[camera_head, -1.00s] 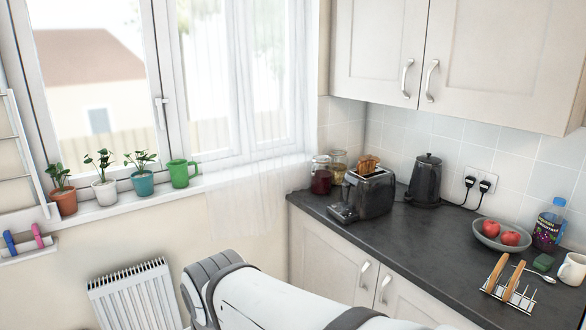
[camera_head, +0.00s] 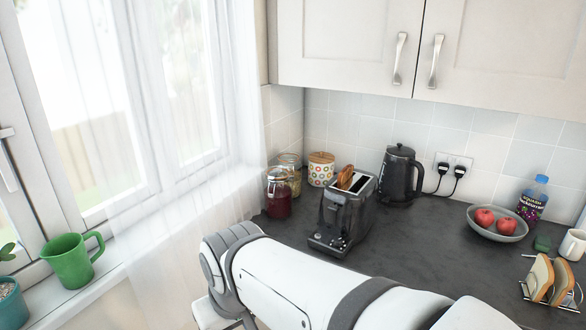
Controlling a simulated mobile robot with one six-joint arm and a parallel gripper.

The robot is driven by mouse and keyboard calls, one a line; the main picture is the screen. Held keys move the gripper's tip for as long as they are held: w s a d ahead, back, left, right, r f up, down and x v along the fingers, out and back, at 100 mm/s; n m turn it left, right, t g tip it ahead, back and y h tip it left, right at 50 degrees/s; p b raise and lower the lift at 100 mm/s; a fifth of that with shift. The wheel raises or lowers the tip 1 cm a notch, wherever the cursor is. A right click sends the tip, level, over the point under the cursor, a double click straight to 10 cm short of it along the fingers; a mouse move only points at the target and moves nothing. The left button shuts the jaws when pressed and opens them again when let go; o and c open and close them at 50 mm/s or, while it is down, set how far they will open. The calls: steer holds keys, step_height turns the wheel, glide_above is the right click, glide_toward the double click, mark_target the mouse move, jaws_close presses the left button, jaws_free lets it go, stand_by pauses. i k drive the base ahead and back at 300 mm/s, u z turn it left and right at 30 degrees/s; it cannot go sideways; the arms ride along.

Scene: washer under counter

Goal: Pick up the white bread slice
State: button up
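A browner piece of bread (camera_head: 346,177) sticks up from one slot of the dark toaster (camera_head: 340,215). I cannot tell for sure which of these is the white bread slice. My gripper is not in view.
A dark kettle (camera_head: 399,176), jars (camera_head: 279,193) and a patterned canister (camera_head: 321,169) stand near the toaster. A bowl of red fruit (camera_head: 498,228), a bottle (camera_head: 532,199) and a white mug (camera_head: 573,245) are near the rack. The counter (camera_head: 430,248) is clear between toaster and rack.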

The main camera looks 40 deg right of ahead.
mark_target(345, 175)
steer(key=z, duration=0.8)
steer(key=i, duration=1.15)
steer(key=z, duration=0.9)
steer(key=k, duration=0.7)
steer(key=z, duration=0.2)
steer(key=i, duration=0.75)
steer(key=u, duration=0.1)
